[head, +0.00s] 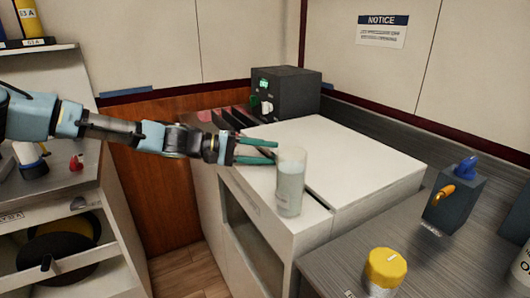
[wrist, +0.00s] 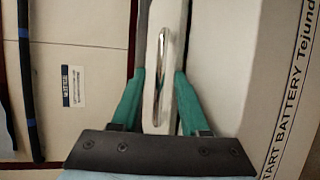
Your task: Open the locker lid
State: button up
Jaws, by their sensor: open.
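The locker (head: 285,235) is a white box with a white lid (head: 345,150) on top, which looks shut and lies flat. My gripper (head: 276,152) has green fingers and reaches in from the left above the lid's front left part. In the wrist view my gripper (wrist: 160,77) is open. A slim metal handle (wrist: 162,65) on a white strip shows between the fingers, and I see no clear contact. The handle is not distinguishable in the head view. A lettered label (wrist: 289,95) beginning "START BATTERY" runs along the right.
A translucent glass (head: 290,182) stands on the locker's front top edge, close to the fingertips. A dark box with a dial (head: 285,92) stands behind the lid. A yellow-capped jar (head: 385,268) and a blue-knobbed dark fixture (head: 455,197) stand on the right counter.

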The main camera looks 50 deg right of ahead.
grip_shut()
dwell(1.3)
